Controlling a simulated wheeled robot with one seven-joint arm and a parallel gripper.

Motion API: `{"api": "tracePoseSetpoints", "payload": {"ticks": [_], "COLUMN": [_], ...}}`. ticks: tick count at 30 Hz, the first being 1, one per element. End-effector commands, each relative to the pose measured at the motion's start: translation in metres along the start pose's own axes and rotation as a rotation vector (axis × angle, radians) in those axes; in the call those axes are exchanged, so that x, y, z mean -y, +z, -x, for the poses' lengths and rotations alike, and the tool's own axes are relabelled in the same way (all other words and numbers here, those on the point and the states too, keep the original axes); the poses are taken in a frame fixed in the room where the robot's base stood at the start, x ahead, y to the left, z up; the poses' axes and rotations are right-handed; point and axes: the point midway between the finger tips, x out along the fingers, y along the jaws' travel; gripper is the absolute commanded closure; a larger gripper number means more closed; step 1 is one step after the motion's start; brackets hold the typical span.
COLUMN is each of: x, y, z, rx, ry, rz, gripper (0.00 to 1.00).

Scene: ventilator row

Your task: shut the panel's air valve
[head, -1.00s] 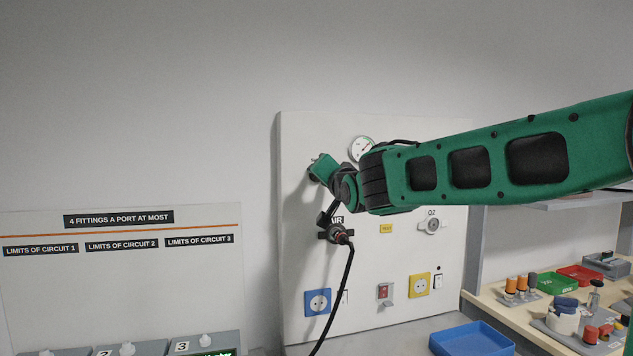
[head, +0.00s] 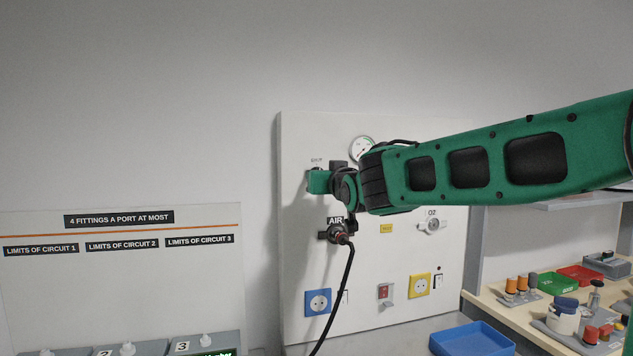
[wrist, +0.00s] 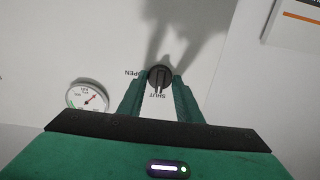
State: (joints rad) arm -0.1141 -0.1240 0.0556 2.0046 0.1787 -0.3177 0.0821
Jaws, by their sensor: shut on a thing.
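The air valve is a dark round knob (wrist: 160,76) on the white panel (head: 290,260). In the wrist view its raised bar lies in line with the SHUT label, and the OPEN label is to the left. My gripper (wrist: 160,82) is shut on the knob, one green finger on each side. In the head view my gripper's green body (head: 319,182) is against the panel's upper left and hides the knob. The AIR outlet (head: 338,234), with a black hose (head: 347,285) plugged in, is below it.
A pressure gauge (head: 362,149) is right of my gripper, partly behind my arm; it also shows in the wrist view (wrist: 87,97). An O2 outlet (head: 432,226), sockets and switches are lower on the panel. A blue tray (head: 471,339) stands at the bottom right.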

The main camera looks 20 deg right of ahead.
Motion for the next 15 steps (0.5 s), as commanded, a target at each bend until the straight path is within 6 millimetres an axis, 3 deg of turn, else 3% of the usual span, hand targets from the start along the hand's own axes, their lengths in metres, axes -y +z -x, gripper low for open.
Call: {"api": "tracePoseSetpoints", "payload": {"ticks": [15], "x": [-0.0008], "y": [0.004], "z": [-0.0002], "rx": [0.008], "ry": [0.001], "rz": [0.038], "gripper": [0.91]}}
